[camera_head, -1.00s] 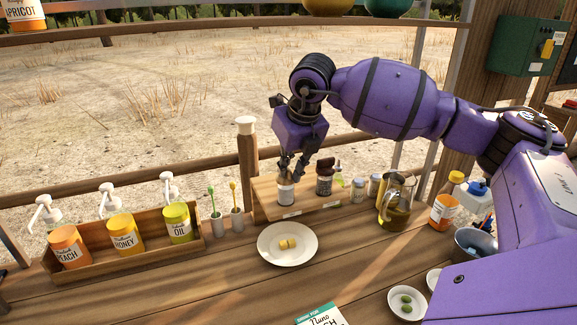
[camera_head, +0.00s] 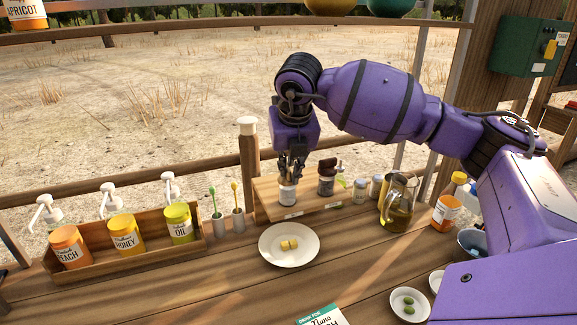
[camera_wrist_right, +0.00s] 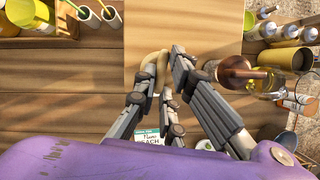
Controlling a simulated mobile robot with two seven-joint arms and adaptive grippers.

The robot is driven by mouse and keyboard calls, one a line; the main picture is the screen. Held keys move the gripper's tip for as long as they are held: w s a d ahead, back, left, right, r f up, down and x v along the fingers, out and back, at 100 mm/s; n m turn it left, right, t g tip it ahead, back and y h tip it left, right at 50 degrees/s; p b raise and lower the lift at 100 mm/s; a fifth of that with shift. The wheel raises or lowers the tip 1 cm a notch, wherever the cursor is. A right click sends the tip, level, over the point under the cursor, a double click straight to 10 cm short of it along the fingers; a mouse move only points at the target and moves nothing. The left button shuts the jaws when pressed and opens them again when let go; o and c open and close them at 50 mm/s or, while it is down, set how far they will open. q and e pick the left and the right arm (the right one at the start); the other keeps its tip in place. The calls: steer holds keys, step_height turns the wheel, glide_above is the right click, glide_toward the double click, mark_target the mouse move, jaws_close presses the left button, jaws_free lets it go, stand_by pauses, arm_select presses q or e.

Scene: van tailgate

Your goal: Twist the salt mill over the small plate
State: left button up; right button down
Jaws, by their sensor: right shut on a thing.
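My right gripper (camera_head: 290,166) points down and is shut on the top of a small mill (camera_head: 287,196) with a pale label, which I take for the salt mill; its lettering is too small to read. The mill stands upright on the wooden board behind the plate. In the right wrist view my fingers (camera_wrist_right: 163,88) close around a beige top, and the mill's body is hidden. The small white plate (camera_head: 270,256) lies on the counter in front of the mill, with yellow pieces (camera_head: 289,244) in its middle. My left gripper is out of view.
A darker mill (camera_head: 327,180) and several small jars stand close to the right of the held mill. A glass pitcher (camera_head: 398,204) is farther right. Two cups with stirrers (camera_head: 237,219) and a crate of bottles (camera_head: 133,254) are left.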

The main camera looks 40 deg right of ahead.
steer(key=c, duration=1.8)
jaws_free()
steer(key=shift+c, duration=0.2)
steer(key=v, duration=1.2)
steer(key=shift+s, duration=0.1)
